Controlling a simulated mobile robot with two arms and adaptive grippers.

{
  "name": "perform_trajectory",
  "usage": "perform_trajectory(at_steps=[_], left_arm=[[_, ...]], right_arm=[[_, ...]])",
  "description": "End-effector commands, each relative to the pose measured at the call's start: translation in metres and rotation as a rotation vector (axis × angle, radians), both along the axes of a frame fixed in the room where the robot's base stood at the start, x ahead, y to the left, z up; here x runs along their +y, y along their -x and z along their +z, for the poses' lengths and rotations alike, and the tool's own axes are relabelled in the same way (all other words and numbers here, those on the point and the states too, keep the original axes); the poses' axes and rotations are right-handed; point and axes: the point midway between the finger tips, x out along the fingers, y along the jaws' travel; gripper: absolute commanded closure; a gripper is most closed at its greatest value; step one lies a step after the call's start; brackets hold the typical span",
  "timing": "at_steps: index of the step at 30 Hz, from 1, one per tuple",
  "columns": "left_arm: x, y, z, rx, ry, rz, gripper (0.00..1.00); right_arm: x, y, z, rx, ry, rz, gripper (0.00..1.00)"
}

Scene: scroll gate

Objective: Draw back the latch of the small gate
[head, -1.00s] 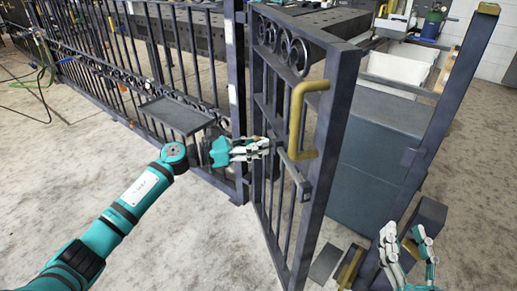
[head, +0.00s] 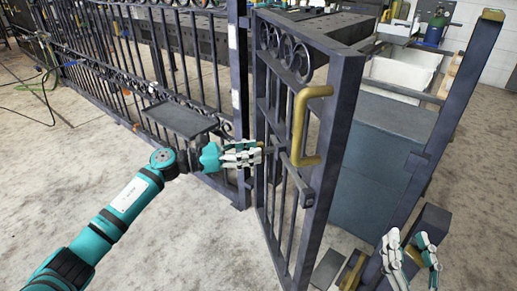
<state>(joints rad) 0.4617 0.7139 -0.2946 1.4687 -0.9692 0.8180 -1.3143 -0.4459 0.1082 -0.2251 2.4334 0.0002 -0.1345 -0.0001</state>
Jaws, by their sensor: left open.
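The small gate (head: 326,170) is a dark metal leaf standing at an angle, its free edge apart from the right post (head: 458,110). A brass pull handle (head: 299,120) is on its free side. The latch (head: 297,175) is a dark bar across the leaf below the handle. A small brass piece shows at my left fingertips; I cannot tell whether they touch it. My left gripper (head: 258,154) is open, sideways at the leaf's left part, level with the latch bar. My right gripper (head: 412,256) is low at the right, its fingers apart and empty, away from the latch.
A long dark fence (head: 130,60) runs to the left, with a small dark tray (head: 180,120) on it near the gate. A blue-grey cabinet (head: 370,180) stands behind the gate. A dark block (head: 428,225) is near my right gripper. The floor at front left is clear.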

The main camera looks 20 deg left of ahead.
Motion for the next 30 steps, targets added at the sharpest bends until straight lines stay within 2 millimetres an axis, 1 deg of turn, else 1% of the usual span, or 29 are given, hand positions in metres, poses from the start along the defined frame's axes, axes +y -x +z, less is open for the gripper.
perform_trajectory(at_steps=[1,6,9,12,18,30], left_arm=[[0.011,0.007,-0.001,0.002,-0.003,0.002,0.6],[0.041,0.028,-0.002,0.003,-0.004,0.002,0.6],[0.056,0.038,-0.001,0.001,-0.003,0.003,0.6],[0.066,0.045,0.0,0.001,-0.002,0.003,0.6],[0.075,0.052,0.001,-0.002,0.0,0.002,0.6],[0.075,0.052,0.001,-0.002,0.0,0.002,0.6]], right_arm=[[0.0,0.0,0.0,0.0,0.0,0.0,0.6],[0.0,0.0,0.0,0.0,0.0,0.0,0.6],[0.0,0.0,0.0,0.0,0.0,0.0,0.6],[0.0,0.0,0.0,0.0,0.0,0.0,0.6],[0.0,0.0,0.0,0.0,0.0,0.0,0.6],[0.0,0.0,0.0,0.001,0.001,-0.001,0.6]])
